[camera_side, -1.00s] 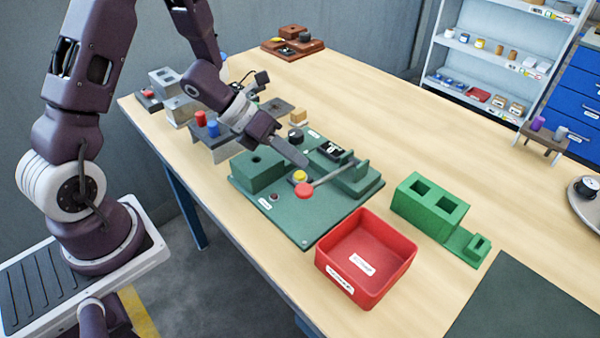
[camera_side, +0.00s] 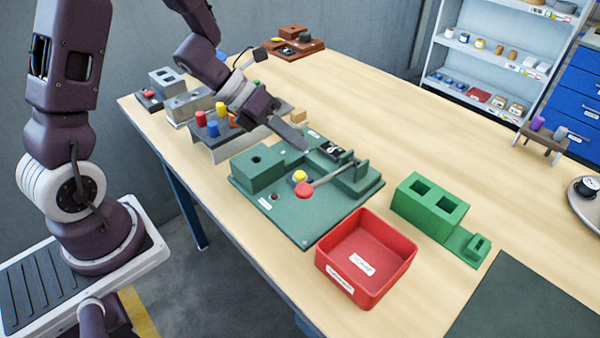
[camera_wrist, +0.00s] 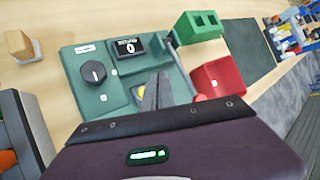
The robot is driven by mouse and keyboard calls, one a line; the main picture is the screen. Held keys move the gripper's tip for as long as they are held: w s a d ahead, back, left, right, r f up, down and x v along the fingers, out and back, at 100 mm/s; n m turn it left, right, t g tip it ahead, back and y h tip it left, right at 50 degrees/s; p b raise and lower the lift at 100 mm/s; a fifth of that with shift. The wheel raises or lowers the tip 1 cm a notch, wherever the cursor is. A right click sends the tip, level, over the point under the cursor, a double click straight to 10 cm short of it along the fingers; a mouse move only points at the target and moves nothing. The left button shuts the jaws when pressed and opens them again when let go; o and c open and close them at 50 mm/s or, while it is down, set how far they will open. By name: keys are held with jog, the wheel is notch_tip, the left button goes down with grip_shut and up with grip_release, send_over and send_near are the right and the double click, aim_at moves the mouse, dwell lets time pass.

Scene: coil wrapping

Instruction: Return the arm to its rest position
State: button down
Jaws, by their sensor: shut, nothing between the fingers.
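My gripper (camera_side: 303,143) is above the green coil-wrapping fixture (camera_side: 292,225), with its fingers together and nothing between them. In the wrist view my gripper (camera_wrist: 157,80) points over the fixture (camera_wrist: 88,57). The fixture carries a green block with a hole, a yellow button (camera_side: 299,177), a lever with a red knob (camera_side: 304,190) and a small display (camera_side: 332,149). In the wrist view the display (camera_wrist: 128,46) reads 0, and a black dial (camera_wrist: 94,72) sits beside it. My gripper looks clear of the fixture, but the exact gap cannot be told.
A red bin (camera_side: 365,257) and a green two-hole block (camera_side: 428,204) stand right of the fixture. A rack with coloured pegs (camera_side: 213,128) and grey blocks (camera_side: 188,105) stand behind at left. A brown tray (camera_side: 292,48) is at the far end.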

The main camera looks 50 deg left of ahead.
jog(key=s+a+r+n+t+y, duration=0.1)
jog(key=a+r+n+t+y, duration=0.1)
jog(key=a+r+n+y, duration=0.45)
jog(key=s+a+r+n+t+y, duration=0.1)
jog(key=r+n+t+y, duration=0.15)
jog(key=r+n, duration=0.8)
jog(key=s+d+f+n+g+h, duration=0.1)
jog(key=s+d+n, duration=0.3)
jog(key=s+n, duration=0.5)
jog(key=s+d+f+n+g+h, duration=0.1)
jog(key=s+d+n+g, duration=0.2)
jog(key=s+n, duration=0.7)
jog(key=shift+s+d+f+n+g, duration=0.2)
jog(key=shift+s+d+n+g, duration=0.15)
jog(key=shift+s+g, duration=0.3)
